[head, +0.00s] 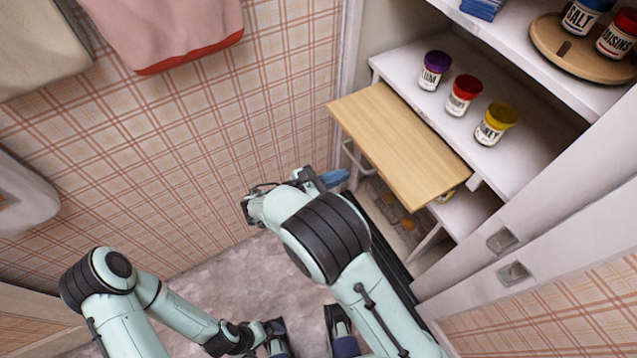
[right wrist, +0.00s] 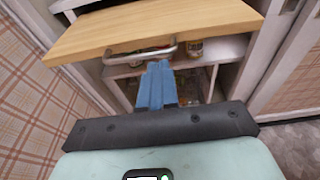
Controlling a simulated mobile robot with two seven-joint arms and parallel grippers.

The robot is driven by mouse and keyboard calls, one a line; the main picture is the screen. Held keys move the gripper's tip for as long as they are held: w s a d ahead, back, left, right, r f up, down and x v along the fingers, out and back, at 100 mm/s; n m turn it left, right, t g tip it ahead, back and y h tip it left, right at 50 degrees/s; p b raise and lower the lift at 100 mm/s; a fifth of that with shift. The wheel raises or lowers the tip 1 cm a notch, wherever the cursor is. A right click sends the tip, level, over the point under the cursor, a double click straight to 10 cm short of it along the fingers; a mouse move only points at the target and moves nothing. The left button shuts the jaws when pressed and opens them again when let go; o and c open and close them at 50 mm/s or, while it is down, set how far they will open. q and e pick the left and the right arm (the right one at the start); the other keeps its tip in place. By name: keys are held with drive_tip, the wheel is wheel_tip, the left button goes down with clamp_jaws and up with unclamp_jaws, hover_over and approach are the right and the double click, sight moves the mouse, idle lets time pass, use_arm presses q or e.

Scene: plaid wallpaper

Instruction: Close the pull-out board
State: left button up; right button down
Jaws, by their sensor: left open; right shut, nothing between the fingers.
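The pull-out board (head: 400,145) is a light wooden panel sticking out from under a white shelf in the cabinet. In the right wrist view, the board (right wrist: 150,28) spans the top, with a metal bar handle (right wrist: 143,54) below its front edge. My right gripper (head: 333,178) is shut and empty, just in front of the handle. In the right wrist view its blue fingertips (right wrist: 157,66) are close below the handle; I cannot tell whether they touch. My left gripper (head: 308,343) is open and low at the bottom of the head view, away from the board.
Three jars, purple-lidded (head: 434,70), red-lidded (head: 462,95) and yellow-lidded (head: 495,123), stand on the shelf above the board. A round wooden tray (head: 560,45) with jars is higher up. White cabinet doors (head: 520,240) are at right; the plaid wall (head: 200,140) is at left.

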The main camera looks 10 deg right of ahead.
drive_tip(key=x, duration=0.3)
drive_tip(key=shift+w+d+f, duration=0.1)
drive_tip(key=shift+d, duration=0.25)
drive_tip(key=shift+d, duration=0.1)
drive_tip(key=p, duration=0.2)
approach(422, 136)
drive_tip(key=a+f, duration=0.2)
drive_tip(key=shift+s+a, duration=0.3)
drive_tip(key=shift+a, duration=0.05)
drive_tip(key=x, duration=0.4)
drive_tip(key=r+x, duration=0.1)
drive_tip(key=x, duration=0.3)
drive_tip(key=r+p+x, duration=0.1)
drive_tip(key=x, duration=0.3)
drive_tip(key=shift+d, duration=0.15)
drive_tip(key=shift+d+r, duration=0.2)
drive_tip(key=shift+d, duration=0.05)
drive_tip(key=shift+d+r, duration=0.1)
